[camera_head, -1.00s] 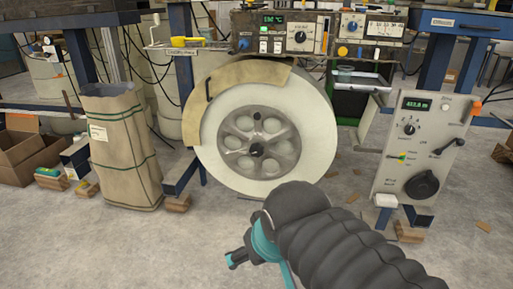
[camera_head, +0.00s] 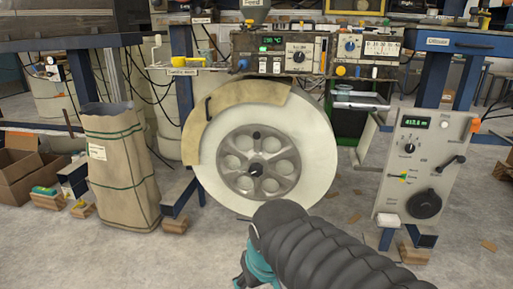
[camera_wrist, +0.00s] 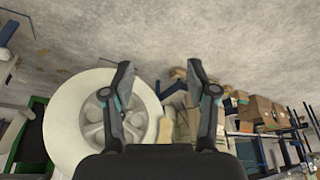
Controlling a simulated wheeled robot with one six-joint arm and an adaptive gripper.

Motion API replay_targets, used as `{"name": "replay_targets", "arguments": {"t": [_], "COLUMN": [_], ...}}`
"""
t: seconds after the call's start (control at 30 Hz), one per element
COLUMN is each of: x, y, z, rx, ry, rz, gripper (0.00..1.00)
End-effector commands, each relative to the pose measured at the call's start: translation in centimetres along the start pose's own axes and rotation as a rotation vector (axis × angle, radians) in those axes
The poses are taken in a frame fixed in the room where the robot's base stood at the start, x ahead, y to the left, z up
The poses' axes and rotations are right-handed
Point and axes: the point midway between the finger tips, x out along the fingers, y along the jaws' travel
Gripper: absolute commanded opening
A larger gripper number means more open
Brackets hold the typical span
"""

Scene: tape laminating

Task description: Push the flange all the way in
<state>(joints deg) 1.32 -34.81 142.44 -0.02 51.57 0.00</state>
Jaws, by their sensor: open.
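The flange (camera_head: 260,162) is a round grey metal disc with several round holes and a dark centre knob. It sits in the middle of the large white roll (camera_head: 317,150). How deep it sits is hard to tell. In the wrist view the flange (camera_wrist: 117,125) shows upside down, partly hidden by one finger, inside the white roll (camera_wrist: 66,130). My gripper (camera_wrist: 159,72) is open and empty, its two dark fingers spread, with the flange behind the left finger. In the head view my arm is low in front of the roll and the fingers cannot be made out.
A tan curved guard (camera_head: 240,96) covers the roll's upper left. A control panel (camera_head: 276,52) is above it. A grey control box (camera_head: 425,165) with a dial stands at right. A brown paper sack (camera_head: 120,168) and a carton (camera_head: 25,170) are at left. Floor in front is mostly clear.

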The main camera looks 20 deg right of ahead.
Motion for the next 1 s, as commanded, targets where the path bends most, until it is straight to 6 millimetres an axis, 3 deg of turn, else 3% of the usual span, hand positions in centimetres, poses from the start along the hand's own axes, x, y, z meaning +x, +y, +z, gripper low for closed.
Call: {"name": "replay_targets", "arguments": {"t": [0.03, 0.27, 0.47, 0.67, 0.8, 1.0], "x": [1.9, 6.8, 10.8, 14.8, 17.3, 20.1], "y": [0.4, 4.6, 9.8, 15.2, 18.5, 21.3], "z": [-0.3, -3.9, -8.8, -15.2, -20.6, -28.7], "rx": [-0.002, -0.121, -0.338, -0.645, -0.898, -1.274], "ry": [-0.038, -0.147, -0.215, -0.280, -0.323, -0.382], "rz": [0.012, 0.165, 0.347, 0.549, 0.696, 0.901], "gripper": [0.58, 0.58, 0.58, 0.58, 0.58, 0.58]}}
